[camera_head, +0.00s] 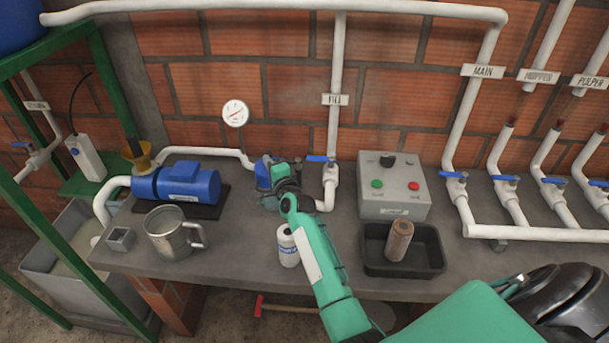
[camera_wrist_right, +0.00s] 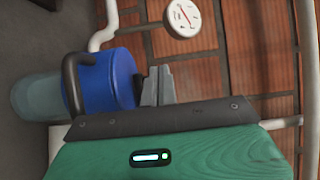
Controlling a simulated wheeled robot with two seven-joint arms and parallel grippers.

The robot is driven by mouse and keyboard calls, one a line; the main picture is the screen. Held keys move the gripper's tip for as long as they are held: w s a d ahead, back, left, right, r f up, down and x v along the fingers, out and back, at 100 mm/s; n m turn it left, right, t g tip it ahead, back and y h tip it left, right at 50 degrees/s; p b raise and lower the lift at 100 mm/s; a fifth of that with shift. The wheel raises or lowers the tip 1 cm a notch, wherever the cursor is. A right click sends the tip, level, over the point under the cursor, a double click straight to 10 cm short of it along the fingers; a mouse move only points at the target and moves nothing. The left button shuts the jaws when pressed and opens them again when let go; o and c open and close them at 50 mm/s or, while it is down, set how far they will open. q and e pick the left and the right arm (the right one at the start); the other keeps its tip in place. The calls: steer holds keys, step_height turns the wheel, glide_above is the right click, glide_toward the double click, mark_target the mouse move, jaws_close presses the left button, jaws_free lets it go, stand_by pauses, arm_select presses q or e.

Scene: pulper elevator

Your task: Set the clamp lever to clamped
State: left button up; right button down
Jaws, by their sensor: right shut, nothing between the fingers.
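A blue filter-like housing (camera_head: 263,174) stands on the bench behind my right gripper, which partly hides it in the head view. In the right wrist view its blue body (camera_wrist_right: 108,80) joins a translucent greenish bowl (camera_wrist_right: 38,97). A dark bent bar (camera_wrist_right: 70,80) lies across the blue body; it may be the clamp lever, but its setting cannot be told. My right gripper (camera_head: 276,168) is shut and empty. In the right wrist view its fingertips (camera_wrist_right: 158,84) are just beside the blue body; whether they touch it is unclear. My left gripper is not in view.
A blue pump (camera_head: 178,183) and steel mug (camera_head: 172,235) stand left. A white labelled can (camera_head: 288,246) stands by my forearm. Right are a control box (camera_head: 394,188) and black tray (camera_head: 376,262) holding a brown cylinder (camera_head: 399,241). A white pipe with blue-handled valve (camera_head: 329,170) rises close by.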

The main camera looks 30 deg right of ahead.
steer(key=shift+w+d, duration=0.1)
steer(key=shift+w, duration=0.65)
stand_by(0.3)
